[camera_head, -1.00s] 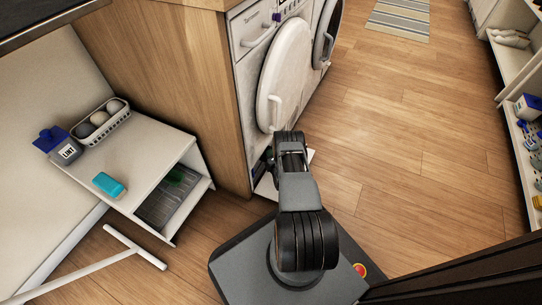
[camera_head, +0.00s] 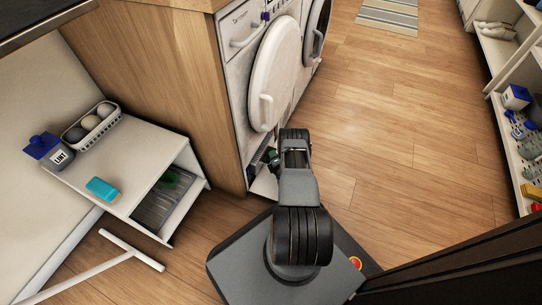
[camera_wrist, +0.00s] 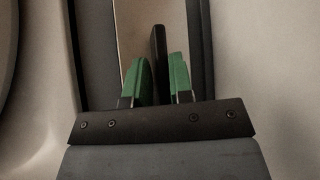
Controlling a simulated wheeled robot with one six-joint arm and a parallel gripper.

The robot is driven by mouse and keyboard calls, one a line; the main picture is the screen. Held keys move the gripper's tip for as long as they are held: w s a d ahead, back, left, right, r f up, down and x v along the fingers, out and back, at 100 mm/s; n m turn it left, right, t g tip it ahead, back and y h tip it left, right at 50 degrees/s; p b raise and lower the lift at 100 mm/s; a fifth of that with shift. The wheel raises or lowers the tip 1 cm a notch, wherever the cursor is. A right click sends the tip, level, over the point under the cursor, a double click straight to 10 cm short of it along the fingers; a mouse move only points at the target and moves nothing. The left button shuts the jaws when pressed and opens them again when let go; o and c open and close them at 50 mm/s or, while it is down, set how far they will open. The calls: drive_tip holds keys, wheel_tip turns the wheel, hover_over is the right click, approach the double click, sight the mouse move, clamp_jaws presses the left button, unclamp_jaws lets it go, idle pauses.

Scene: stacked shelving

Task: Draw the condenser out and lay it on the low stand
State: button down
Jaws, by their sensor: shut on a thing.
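My gripper (camera_wrist: 158,85) has green fingertips and is shut on a narrow dark upright bar (camera_wrist: 159,60), which seems to be the condenser's grip. In the head view, my gripper (camera_head: 273,155) is low at the base of the dryer (camera_head: 240,85), mostly hidden by my arm. A dark, ribbed-looking part of the condenser (camera_head: 258,163) shows at the low opening beside the gripper. How far it is out, I cannot tell. The low stand (camera_head: 150,150) is the white cabinet at left, with an open front.
On the stand are a white basket of balls (camera_head: 92,125), a grey lint bin with a blue lid (camera_head: 55,153) and a teal block (camera_head: 102,188). Its front right top is clear. A white T-shaped bar (camera_head: 135,250) lies before it. A wooden side panel (camera_head: 190,75) stands between stand and dryer.

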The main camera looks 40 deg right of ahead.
drive_tip(key=shift+s+d+f+p, duration=0.1)
drive_tip(key=shift+s+d, duration=0.6)
drive_tip(key=shift+s, duration=0.75)
drive_tip(key=shift+s+d+f+p, duration=0.1)
drive_tip(key=shift+s+d, duration=0.65)
drive_tip(key=shift+s, duration=0.75)
drive_tip(key=shift+s+d+p, duration=0.1)
drive_tip(key=shift+s+d, duration=0.6)
drive_tip(key=shift+s, duration=0.75)
drive_tip(key=shift+s+d, duration=0.2)
drive_tip(key=shift+s, duration=0.1)
drive_tip(key=shift+d+r, duration=0.15)
drive_tip(key=shift+d, duration=0.05)
drive_tip(key=shift+s+d, duration=0.15)
drive_tip(key=shift+s, duration=0.2)
drive_tip(key=s+d+b, duration=0.1)
drive_tip(key=s+d, duration=0.3)
drive_tip(key=s, duration=0.4)
drive_tip(key=shift+d, duration=0.15)
